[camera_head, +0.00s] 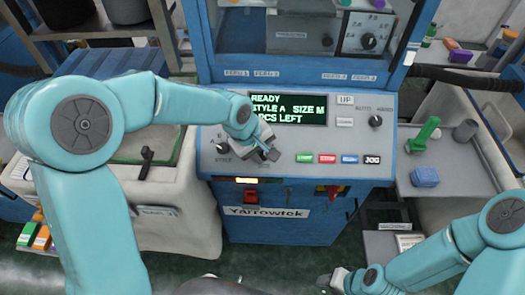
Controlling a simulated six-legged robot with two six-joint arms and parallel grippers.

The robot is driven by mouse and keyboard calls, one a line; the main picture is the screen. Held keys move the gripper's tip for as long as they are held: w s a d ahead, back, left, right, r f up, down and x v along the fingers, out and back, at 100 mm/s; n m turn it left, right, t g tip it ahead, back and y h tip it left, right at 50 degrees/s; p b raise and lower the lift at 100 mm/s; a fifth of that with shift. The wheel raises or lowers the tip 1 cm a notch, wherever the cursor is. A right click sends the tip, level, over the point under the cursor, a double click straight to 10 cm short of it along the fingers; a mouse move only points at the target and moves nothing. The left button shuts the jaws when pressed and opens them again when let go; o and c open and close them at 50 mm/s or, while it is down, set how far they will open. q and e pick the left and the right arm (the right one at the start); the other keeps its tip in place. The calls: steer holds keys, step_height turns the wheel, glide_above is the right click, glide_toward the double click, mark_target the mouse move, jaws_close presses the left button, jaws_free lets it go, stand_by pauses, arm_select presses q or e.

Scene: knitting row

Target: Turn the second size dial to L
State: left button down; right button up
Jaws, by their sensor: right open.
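The grey control panel (295,138) of the blue machine has a display (286,108) that reads READY, STYLE A, SIZE M and a partly covered PCS LEFT line. A dark dial (222,148) labelled STYLE is at the panel's left. My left gripper (268,154) is over the panel just right of that dial, below the display, and covers what lies behind it. I cannot make out a size dial there, nor whether these jaws are open. My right gripper (333,281) is open, low in front of the machine, away from the panel.
Coloured buttons (339,159) line the panel's lower edge. A red switch (251,197) and a red lever (332,192) are below it. A grey side table (455,187) on the right holds a green object (426,134) and a blue block (425,176).

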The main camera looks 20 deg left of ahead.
arm_select(q)
steer(key=shift+m, duration=0.3)
steer(key=shift+w+d+m+g+y, duration=0.15)
steer(key=shift+m+g+y, duration=0.45)
steer(key=shift+m+y, duration=0.45)
steer(key=shift+d+m+g+y+b, duration=0.15)
steer(key=shift+m+y+b, duration=0.3)
steer(key=shift+m, duration=0.7)
steer(key=shift+d+m+g+y+b, duration=0.1)
steer(key=shift+m+g+y+b, duration=0.15)
steer(key=shift+m+y, duration=0.6)
steer(key=shift+m+h, duration=0.25)
steer(key=shift+m, duration=0.1)
steer(key=c, duration=0.8)
jaws_free()
steer(key=shift+a, duration=0.1)
steer(key=shift+r, duration=0.1)
steer(key=r, duration=0.5)
steer(key=s+d+r, duration=0.1)
steer(key=r, duration=0.4)
steer(key=d+r, duration=0.1)
steer(key=r, duration=0.5)
steer(key=shift+s, duration=0.25)
